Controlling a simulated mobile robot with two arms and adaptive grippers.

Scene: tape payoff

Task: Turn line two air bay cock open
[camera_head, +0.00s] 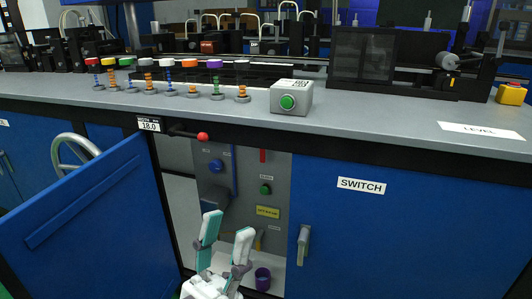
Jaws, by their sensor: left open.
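The open bay under the bench has a grey back panel (244,170) with several fittings. It carries a blue round knob (216,165), a short upright red handle (263,155), a green knob (265,189) and a yellow label plate (267,211). A yellow lever (259,240) shows low down, partly behind my gripper. The small labels are too small to read, so I cannot tell which fitting is the line two air cock. My left gripper (228,232) is open and empty in front of the bay's lower part, its teal-padded fingers pointing up. My right gripper is not in view.
A blue door (90,235) stands open at left. A closed blue SWITCH door (410,230) with a grey handle (303,245) is at right. A red-ball lever (203,136) juts out above the bay. A purple cup (262,278) stands on the bay floor.

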